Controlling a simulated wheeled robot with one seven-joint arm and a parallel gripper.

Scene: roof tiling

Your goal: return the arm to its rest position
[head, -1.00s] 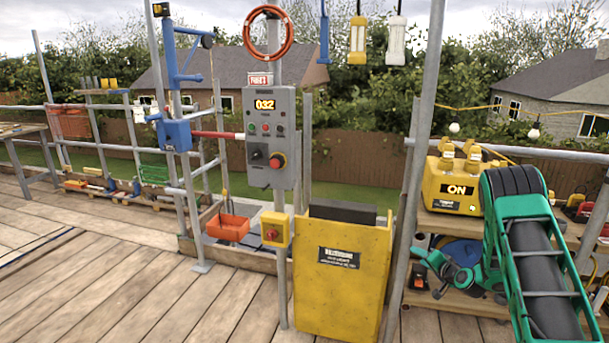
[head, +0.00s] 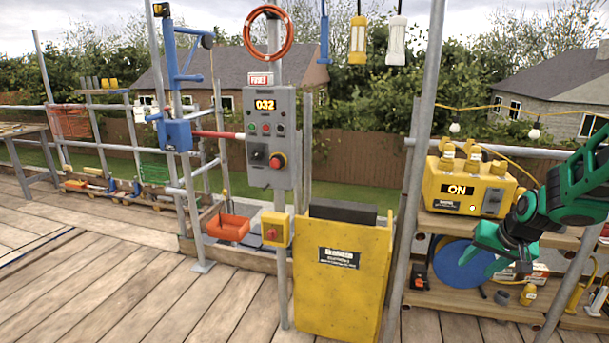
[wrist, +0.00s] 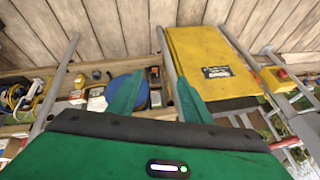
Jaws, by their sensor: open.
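My gripper (head: 488,262) is at the right of the head view, on the green arm that comes in from the right edge. It hangs in front of the wooden shelf unit, below the yellow power box, and covers part of the blue disc. In the wrist view its two green fingers (wrist: 158,97) stand wide apart with nothing between them. The yellow panel (wrist: 212,62) is beyond the right finger there, and the blue disc (wrist: 127,88) shows beside the left finger.
The yellow power box (head: 467,187) reads ON and sits on the upper shelf (head: 560,236). A scaffold pole (head: 416,150) stands left of the shelves. The yellow panel (head: 342,275) and a grey control box (head: 269,137) reading 032 are further left. The deck (head: 130,290) at front left is clear.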

